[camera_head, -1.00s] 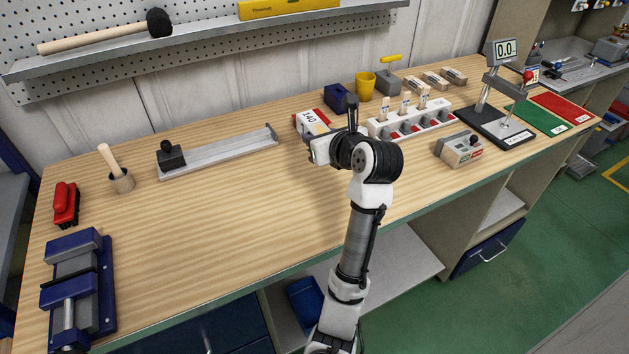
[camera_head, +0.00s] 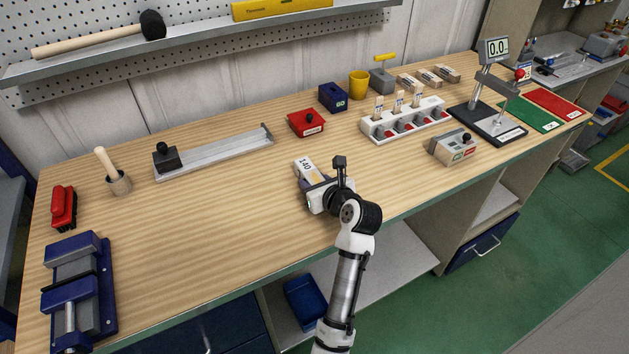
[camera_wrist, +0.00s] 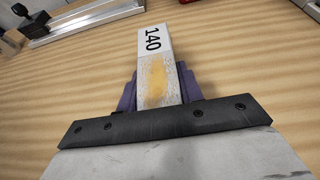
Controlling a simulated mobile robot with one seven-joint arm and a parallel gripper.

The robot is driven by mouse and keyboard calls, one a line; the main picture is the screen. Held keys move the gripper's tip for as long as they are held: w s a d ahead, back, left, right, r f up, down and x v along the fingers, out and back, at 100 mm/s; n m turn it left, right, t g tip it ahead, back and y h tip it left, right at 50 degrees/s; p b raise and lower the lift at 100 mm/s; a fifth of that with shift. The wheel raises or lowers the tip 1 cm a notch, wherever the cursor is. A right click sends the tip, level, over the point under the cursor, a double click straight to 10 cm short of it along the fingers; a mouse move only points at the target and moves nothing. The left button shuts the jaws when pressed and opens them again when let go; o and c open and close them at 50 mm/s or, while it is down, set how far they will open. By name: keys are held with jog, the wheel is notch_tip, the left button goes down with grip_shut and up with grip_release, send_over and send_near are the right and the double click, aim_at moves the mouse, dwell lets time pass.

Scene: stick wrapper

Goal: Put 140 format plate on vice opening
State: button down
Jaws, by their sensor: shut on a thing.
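The 140 format plate (camera_head: 305,168) is a pale block with a black "140" on its end and a yellowish worn patch in the wrist view (camera_wrist: 153,62). My gripper (camera_head: 313,184) is shut on it, with purple finger pads along both sides of the plate in the wrist view (camera_wrist: 156,88). The plate is over the middle of the wooden bench; I cannot tell its exact height above it. The blue vice (camera_head: 77,290) stands at the bench's left front corner, with grey metal between its blue jaws. It is well to the left of my gripper.
A metal rail with a black stop (camera_head: 215,155) lies between plate and wall. A mallet in a cup (camera_head: 114,175) and a red brush (camera_head: 64,207) stand behind the vice.

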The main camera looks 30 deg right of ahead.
jog(key=c, duration=0.9)
grip_release()
jog(key=shift+f, duration=0.1)
jog(key=b+v, duration=0.2)
jog(key=v, duration=1)
jog(key=shift+s+b, duration=0.1)
jog(key=shift+b, duration=0.25)
